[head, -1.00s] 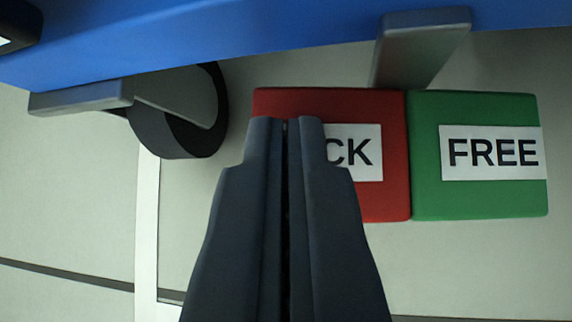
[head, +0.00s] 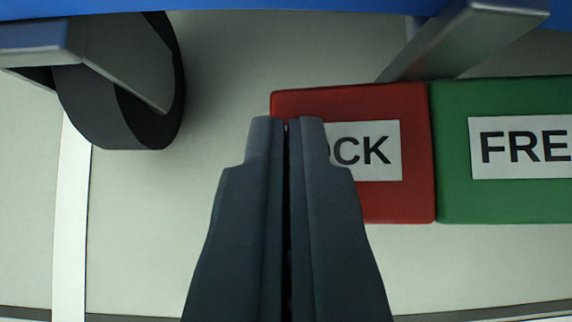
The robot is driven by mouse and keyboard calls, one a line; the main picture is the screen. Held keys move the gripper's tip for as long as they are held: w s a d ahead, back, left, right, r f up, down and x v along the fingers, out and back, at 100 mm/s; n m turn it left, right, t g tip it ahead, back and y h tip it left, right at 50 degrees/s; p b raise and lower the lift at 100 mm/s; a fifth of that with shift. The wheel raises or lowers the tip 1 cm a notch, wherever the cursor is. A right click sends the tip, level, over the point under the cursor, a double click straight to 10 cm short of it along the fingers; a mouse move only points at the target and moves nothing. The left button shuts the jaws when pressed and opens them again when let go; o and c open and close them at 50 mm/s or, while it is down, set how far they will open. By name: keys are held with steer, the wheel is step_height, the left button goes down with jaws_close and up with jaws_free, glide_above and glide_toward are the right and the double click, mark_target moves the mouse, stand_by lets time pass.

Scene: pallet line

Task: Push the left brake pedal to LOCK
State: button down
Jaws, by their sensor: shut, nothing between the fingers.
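The red brake pedal (head: 415,155) carries a white label of which "OCK" shows; my gripper covers its left part. The green pedal (head: 455,190) with a label showing "FRE" sits directly to its right and runs out of the picture. My gripper (head: 287,122) is shut and empty, with its fingertips in front of the left part of the red pedal. I cannot tell whether the tips touch it. A grey metal bracket (head: 465,40) rises behind the two pedals to the blue body above.
A blue body (head: 250,4) crosses the top edge. A dark caster wheel (head: 110,110) under a grey bracket (head: 30,40) stands at the upper left. A white floor line (head: 70,230) runs down at the left. The pale floor left of the gripper is clear.

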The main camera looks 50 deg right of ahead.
steer(key=shift+a+f, duration=0.1)
steer(key=shift+f, duration=0.2)
stand_by(0.4)
steer(key=shift+r, duration=0.15)
